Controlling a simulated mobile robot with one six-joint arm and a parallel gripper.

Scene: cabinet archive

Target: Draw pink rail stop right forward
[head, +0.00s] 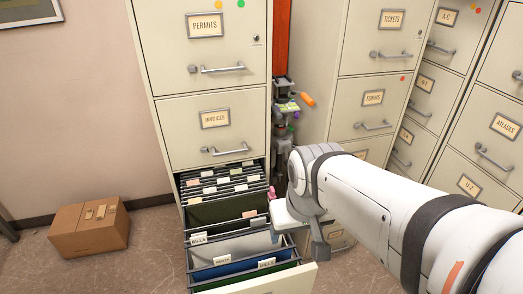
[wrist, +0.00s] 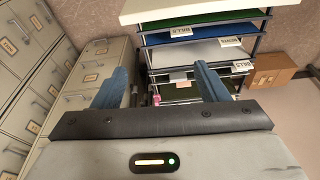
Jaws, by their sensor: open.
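In the wrist view the pink stop (wrist: 156,99) lies between my fingers, nearer the left one, beside the drawer's rail. My gripper (wrist: 161,72) is open, with its two blue fingers apart and nothing held. In the head view my gripper (head: 275,236) is over the drawer's right side, its fingers mostly hidden. I cannot tell whether a finger touches the rail.
Hanging folders with label tabs (head: 230,250) fill parts of the drawer, with a gap in the middle. A closed drawer marked Invoices (head: 215,120) is above. More cabinets (head: 372,100) stand to the right. A cardboard box (head: 88,230) sits on the floor at left.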

